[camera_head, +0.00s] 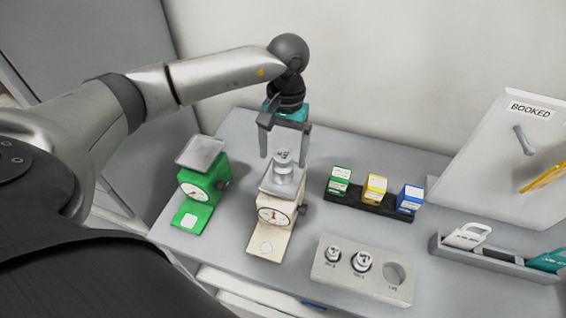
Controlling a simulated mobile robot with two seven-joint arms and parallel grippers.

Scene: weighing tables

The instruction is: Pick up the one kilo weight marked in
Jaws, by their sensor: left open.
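A metal weight (283,170) stands on the pan of the cream scale (268,235), whose dial shows a 1. My left gripper (284,155) is above that scale, pointing down and open. Its two fingers are on either side of the weight; I cannot tell whether they touch it. The marking on the weight is too small to read. A pale weight block (340,288) at the front holds two smaller weights, one at its left (332,254) and one in its middle (361,260). Its right hole (395,273) is empty. My right gripper is not in view.
A green scale (202,188) with an empty pan stands left of the cream one. A dark rack (368,204) with green, yellow and blue boxes is to the right. A grey tray (495,262) with tags and a board marked BOOKED (505,150) are farther right.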

